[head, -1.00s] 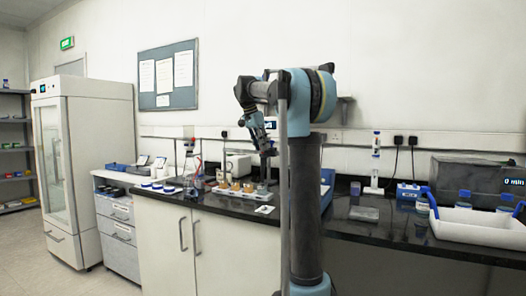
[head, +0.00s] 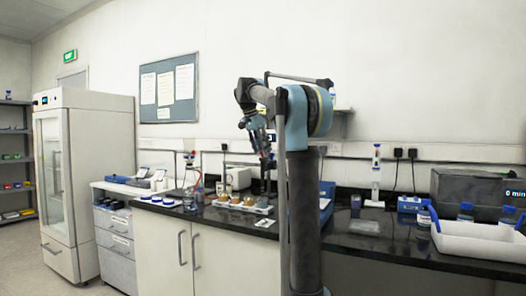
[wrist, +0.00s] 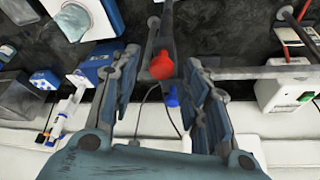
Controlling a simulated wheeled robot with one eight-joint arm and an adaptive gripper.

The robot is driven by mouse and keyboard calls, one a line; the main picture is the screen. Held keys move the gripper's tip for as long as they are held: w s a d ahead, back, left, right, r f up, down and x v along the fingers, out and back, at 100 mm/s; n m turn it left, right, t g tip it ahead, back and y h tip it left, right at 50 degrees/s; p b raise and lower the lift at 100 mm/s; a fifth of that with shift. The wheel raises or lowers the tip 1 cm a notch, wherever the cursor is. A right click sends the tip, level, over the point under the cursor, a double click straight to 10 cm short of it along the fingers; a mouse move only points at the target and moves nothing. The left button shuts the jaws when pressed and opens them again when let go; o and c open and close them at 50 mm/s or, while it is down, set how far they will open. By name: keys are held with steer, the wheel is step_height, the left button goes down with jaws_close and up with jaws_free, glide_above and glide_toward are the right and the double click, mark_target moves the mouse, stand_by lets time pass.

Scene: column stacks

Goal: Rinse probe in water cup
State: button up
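My gripper (head: 265,152) is above the back part of the bench, over the right end of a white tray with several small cups (head: 236,200). In the wrist view my gripper (wrist: 163,62) has its two fingers spread apart. A red rounded part (wrist: 162,66) and a smaller blue part (wrist: 172,97) show in the gap between the fingers, close to a grey stand rod (wrist: 168,30). I cannot tell whether either belongs to the probe, and no finger visibly closes on them. Which cup is the water cup is too small to tell.
A white bin (head: 480,240) is at the far right. Bare dark benchtop (head: 375,244) lies right of my arm.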

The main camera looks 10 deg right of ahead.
steer(key=shift+r, duration=0.1)
steer(key=v, duration=1.1)
steer(key=shift+r, duration=0.35)
steer(key=shift+a, duration=0.1)
